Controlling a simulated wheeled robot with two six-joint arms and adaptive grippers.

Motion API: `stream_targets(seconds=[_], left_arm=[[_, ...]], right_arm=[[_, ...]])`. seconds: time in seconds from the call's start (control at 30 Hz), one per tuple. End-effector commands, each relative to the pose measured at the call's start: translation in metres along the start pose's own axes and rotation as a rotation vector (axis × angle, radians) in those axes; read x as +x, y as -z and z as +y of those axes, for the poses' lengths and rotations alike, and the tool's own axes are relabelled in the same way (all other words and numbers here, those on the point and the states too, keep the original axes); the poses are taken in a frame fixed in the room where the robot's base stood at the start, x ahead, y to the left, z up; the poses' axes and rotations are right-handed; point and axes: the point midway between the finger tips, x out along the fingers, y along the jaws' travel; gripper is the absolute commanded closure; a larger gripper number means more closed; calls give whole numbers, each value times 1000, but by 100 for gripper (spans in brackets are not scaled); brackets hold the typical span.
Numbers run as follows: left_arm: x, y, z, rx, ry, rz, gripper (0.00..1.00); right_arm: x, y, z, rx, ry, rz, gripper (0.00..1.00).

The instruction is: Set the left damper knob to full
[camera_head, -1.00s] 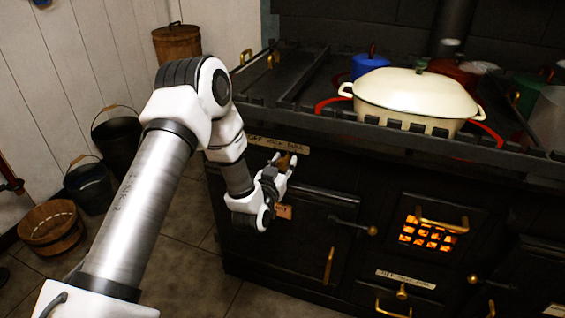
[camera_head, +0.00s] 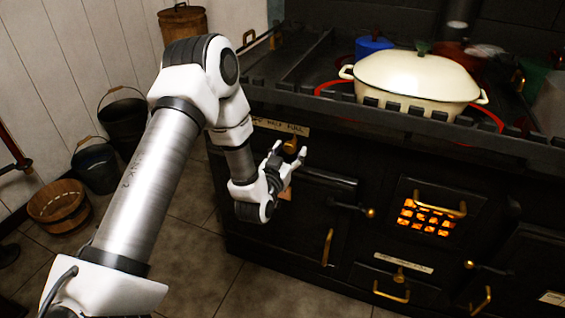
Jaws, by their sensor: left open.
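The left damper knob (camera_head: 290,144) is a small brass knob on the black front of the stove, just under a paper label (camera_head: 281,127) on which HALF and FULL can be read. My left gripper (camera_head: 289,153) is open, with its fingers pointing up toward the knob and a fingertip on each side of it in the picture. I cannot tell whether the fingers touch the knob. The knob's lower part is partly hidden, and its setting cannot be read. My right gripper is not in view.
The stove's rail (camera_head: 380,124) juts out above the knob. A cream pot (camera_head: 417,80) stands on the stovetop. Door handles (camera_head: 327,248) stick out lower on the front. Buckets (camera_head: 95,167) and a wooden tub (camera_head: 60,206) stand on the floor at left.

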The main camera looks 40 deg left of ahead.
Motion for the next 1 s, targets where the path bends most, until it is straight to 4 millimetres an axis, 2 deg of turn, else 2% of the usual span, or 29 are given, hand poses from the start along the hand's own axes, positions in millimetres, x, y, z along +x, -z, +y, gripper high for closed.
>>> stream_targets(seconds=[0.2,0.4,1.0], left_arm=[[-57,-1,1,-1,-2,-6,39],[-90,-1,2,-1,-4,-3,39],[-96,-2,2,1,-4,-5,39]], right_arm=[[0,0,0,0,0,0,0],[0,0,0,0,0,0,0],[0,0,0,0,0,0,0]])
